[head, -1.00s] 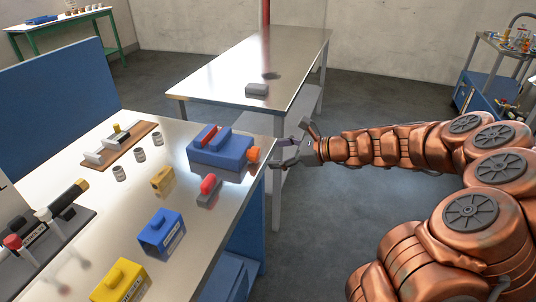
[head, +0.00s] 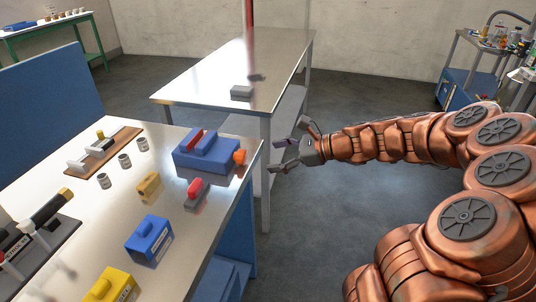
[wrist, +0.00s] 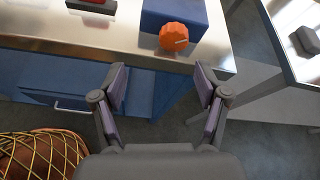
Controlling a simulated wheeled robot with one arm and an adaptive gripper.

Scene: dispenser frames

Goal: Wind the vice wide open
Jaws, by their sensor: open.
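The blue vice (head: 206,152) sits near the right edge of the metal workbench. A red part shows between its blue blocks; I cannot tell how wide its jaws stand. Its orange knob (head: 239,157) faces right, toward my gripper. In the wrist view the orange knob (wrist: 174,37) is beyond my fingertips, with a light mark on its face, and the vice body (wrist: 176,12) is partly cut off at the top. My gripper (head: 288,156) is open and empty, off the bench's right edge, apart from the knob. Its fingers also show in the wrist view (wrist: 160,80).
A red-topped grey item (head: 196,192) lies in front of the vice. Blue (head: 150,240) and yellow (head: 112,287) boxes stand nearer. A second metal table (head: 240,68) stands behind, bearing a grey block (head: 241,92). Open floor lies right of the bench.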

